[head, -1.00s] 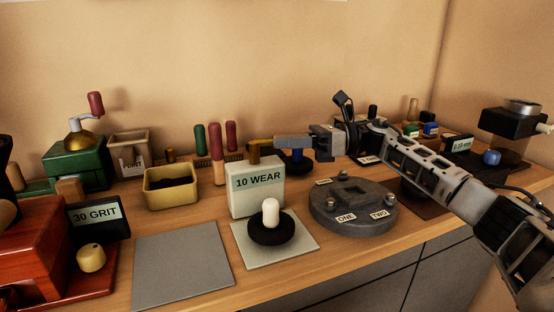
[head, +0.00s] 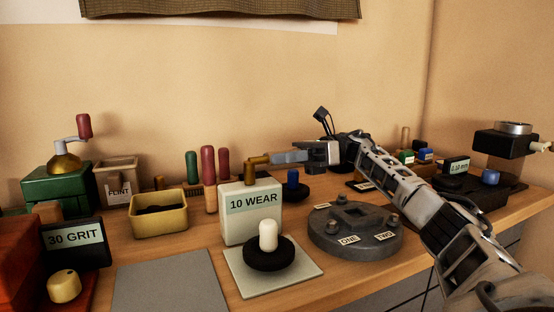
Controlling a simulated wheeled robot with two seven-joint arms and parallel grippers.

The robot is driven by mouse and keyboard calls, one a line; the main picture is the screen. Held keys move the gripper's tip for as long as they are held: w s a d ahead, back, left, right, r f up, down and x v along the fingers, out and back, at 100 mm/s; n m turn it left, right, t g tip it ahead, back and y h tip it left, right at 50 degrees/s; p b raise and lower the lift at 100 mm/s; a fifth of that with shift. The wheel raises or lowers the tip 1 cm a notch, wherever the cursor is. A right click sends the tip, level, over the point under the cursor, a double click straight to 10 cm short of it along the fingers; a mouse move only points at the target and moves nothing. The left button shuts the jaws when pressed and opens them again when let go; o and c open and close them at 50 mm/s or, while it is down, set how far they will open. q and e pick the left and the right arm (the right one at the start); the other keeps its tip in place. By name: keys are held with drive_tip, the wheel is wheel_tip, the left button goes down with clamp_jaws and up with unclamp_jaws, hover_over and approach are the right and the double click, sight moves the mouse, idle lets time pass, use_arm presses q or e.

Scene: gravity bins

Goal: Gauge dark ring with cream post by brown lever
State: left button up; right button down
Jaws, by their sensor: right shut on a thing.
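The dark ring (head: 268,258) lies flat on a pale square plate (head: 233,262), with the cream post (head: 268,235) standing up through its middle. The plate is in front of a cream box (head: 254,222) whose display reads "10 WEAR". The brown lever (head: 258,161) rises from the top of this box and bends to the right. My right gripper (head: 274,157) reaches in from the right and is shut on the lever's end. The fingers partly hide that end. My left gripper is not in view.
A grey round fixture (head: 355,245) marked ONE and TWO stands right of the plate, below my right arm. A blue-knobbed dark ring (head: 292,188) is behind the box. A yellow bin (head: 160,222) and a "30 GRIT" display (head: 76,240) are left. A grey mat (head: 170,283) lies bare.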

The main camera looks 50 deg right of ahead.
drive_tip(key=shift+r, duration=0.15)
drive_tip(key=c, duration=1.2)
unclamp_jaws()
drive_tip(key=shift+o, duration=0.2)
drive_tip(key=v, duration=0.7)
drive_tip(key=shift+d+p, duration=0.15)
drive_tip(key=shift+p, duration=0.15)
